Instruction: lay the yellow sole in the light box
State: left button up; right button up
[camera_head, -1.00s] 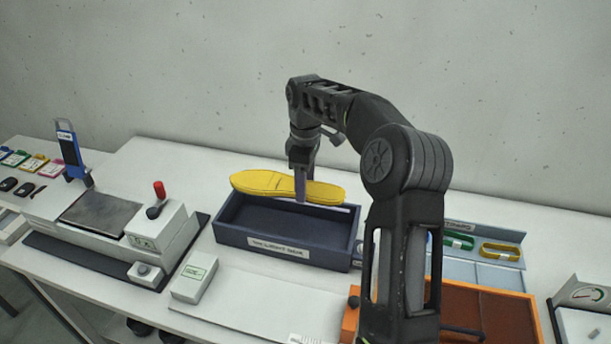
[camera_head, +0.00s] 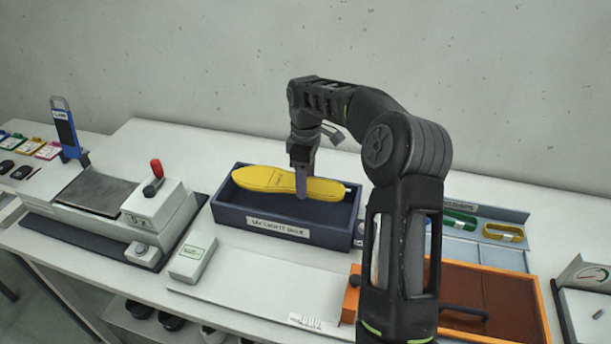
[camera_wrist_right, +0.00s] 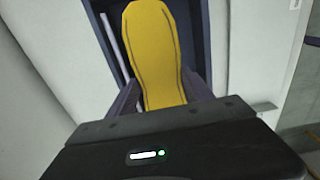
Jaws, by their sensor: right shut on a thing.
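The yellow sole (camera_head: 268,181) lies lengthwise, left to right, in the opening of the dark blue box (camera_head: 335,232) with a white label on its front. Whether it touches the floor of the box is hard to tell. My right gripper (camera_head: 302,194) is shut on the sole around its middle, coming down from above. In the right wrist view the sole (camera_wrist_right: 150,50) runs between the two fingers, with the box wall (camera_wrist_right: 202,45) beside it. My left gripper is not in view.
A press-like device with a red-tipped lever (camera_head: 157,170) stands left of the box. A small white box (camera_head: 193,259) sits in front. An orange tray (camera_head: 490,290) and a light blue tray with green and yellow bands (camera_head: 503,232) are at the right.

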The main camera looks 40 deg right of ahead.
jog(key=shift+f+b, duration=1.45)
jog(key=shift+f, duration=1.55)
jog(key=o, duration=1.7)
jog(key=shift+r, duration=0.1)
notch_tip(320, 180, up, 8)
jog(key=shift+f+b, duration=0.2)
jog(key=shift+b, duration=0.35)
jog(key=shift+a+f, duration=0.1)
